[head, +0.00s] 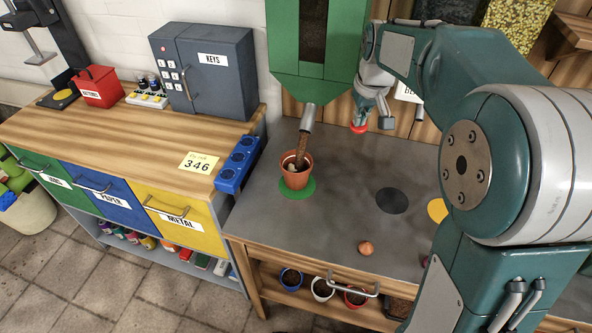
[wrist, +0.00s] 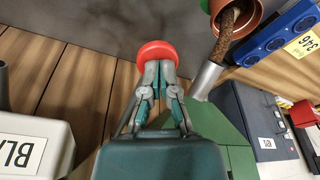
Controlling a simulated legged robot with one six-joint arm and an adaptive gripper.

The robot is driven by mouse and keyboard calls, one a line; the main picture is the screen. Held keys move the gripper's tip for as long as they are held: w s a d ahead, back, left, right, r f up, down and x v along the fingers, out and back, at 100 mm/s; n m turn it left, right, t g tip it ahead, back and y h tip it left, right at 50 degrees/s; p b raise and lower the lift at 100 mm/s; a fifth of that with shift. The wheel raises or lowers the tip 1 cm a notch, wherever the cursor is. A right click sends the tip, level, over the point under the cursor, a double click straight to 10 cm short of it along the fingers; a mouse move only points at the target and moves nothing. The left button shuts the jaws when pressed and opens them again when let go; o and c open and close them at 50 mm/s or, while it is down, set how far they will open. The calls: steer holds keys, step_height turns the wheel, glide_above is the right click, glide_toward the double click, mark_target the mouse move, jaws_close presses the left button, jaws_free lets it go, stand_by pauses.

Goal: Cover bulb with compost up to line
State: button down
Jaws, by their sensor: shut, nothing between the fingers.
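A terracotta pot (head: 295,176) stands upright on a green disc (head: 298,194) on the grey worktop. A brown stream of compost (head: 302,148) runs from the metal spout (head: 308,118) of the green dispenser (head: 318,45) into the pot. The pot and stream also show at the top of the wrist view (wrist: 238,14). The fill line and anything under the compost cannot be made out. My gripper (wrist: 160,66) is shut and empty, its fingertips at the red round knob (wrist: 157,50), apparently touching it. The knob shows beside the dispenser in the head view (head: 358,128).
A round brown bulb (head: 366,248) lies on the worktop. A black disc (head: 392,201) and a yellow disc (head: 437,210) are bare. A blue socket strip (head: 238,164) is left of the pot. Small pots (head: 322,289) sit on the shelf below.

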steer(key=shift+r, duration=3.5)
steer(key=shift+f, duration=0.1)
steer(key=shift+f, duration=3.45)
steer(key=shift+r, duration=3.55)
step_height(320, 180, up, 6)
